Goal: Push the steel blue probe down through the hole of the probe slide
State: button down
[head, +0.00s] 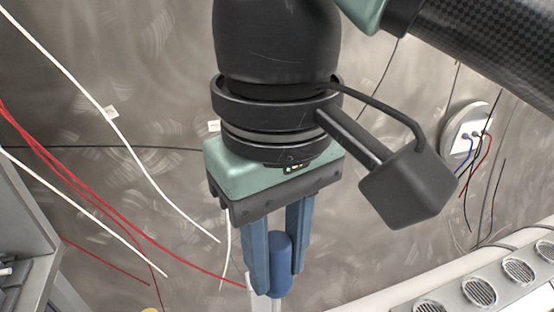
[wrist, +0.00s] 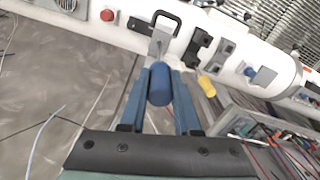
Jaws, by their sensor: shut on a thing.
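The steel blue probe (head: 281,262) is a blue cylinder held upright between the two blue fingers of my gripper (head: 279,280) in the head view. My gripper is shut on it. In the wrist view the probe (wrist: 159,88) sits between the fingertips, its rounded end toward the camera. Just past it is a small pale grey plate (wrist: 160,43) beside a black handle, on a white rail; it may be the probe slide. No hole shows, and the probe hides part of the plate. In the head view only a pale piece (head: 262,301) shows below the fingers, cut by the frame edge.
A grey bin (wrist: 245,120) of tools and cables stands right. Red and white cables (head: 100,205) hang along the steel wall. A vent panel (head: 490,285) lies lower right.

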jog(key=shift+f+b, duration=5.35)
jog(key=shift+f, duration=3.3)
jog(key=c, duration=0.5)
grip_release()
jog(key=shift+c, duration=0.2)
